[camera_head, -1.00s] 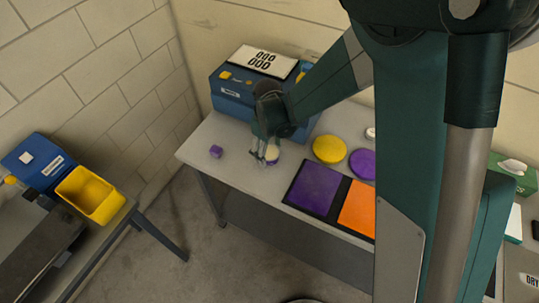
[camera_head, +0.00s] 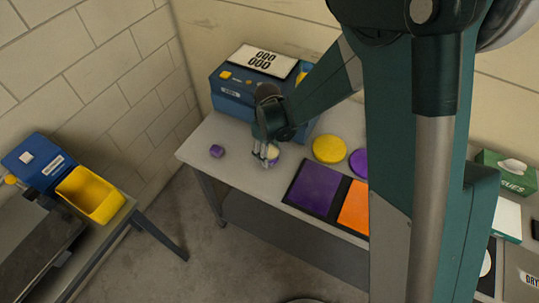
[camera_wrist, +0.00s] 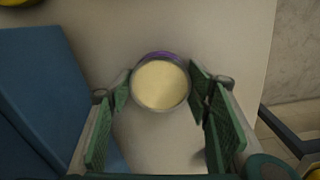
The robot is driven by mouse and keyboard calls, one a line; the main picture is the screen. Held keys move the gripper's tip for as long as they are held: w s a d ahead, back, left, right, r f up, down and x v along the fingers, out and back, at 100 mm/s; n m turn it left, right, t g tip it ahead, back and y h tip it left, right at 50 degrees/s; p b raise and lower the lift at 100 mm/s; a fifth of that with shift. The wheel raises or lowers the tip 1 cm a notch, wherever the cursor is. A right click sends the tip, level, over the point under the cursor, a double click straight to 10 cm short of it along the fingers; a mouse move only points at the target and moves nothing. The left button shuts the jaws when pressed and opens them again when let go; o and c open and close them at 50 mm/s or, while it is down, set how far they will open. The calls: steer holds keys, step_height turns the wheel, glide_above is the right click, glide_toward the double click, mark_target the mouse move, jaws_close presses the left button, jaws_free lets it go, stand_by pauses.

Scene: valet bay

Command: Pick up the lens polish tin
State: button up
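The round tin (camera_head: 272,153) has a pale cream top and a purple side. It is on the grey table near its left end, below my gripper (camera_head: 266,158). In the wrist view the tin (camera_wrist: 160,86) lies between the two green fingertips of my gripper (camera_wrist: 160,88), one on each side, very close to its rim. I cannot tell whether both fingertips press on it. The tin's lower side is mostly hidden, and no label is readable.
A blue box (camera_head: 232,98) stands behind my gripper. A small purple object (camera_head: 217,151) lies to the left. A yellow disc (camera_head: 329,149), a purple disc (camera_head: 358,160) and a mat with purple (camera_head: 314,187) and orange squares lie to the right. A yellow bin (camera_head: 92,194) is far left.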

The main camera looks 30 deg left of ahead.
mark_target(269, 152)
steer(key=c, duration=0.5)
steer(key=shift+r, duration=0.1)
steer(key=shift+r, duration=4.9)
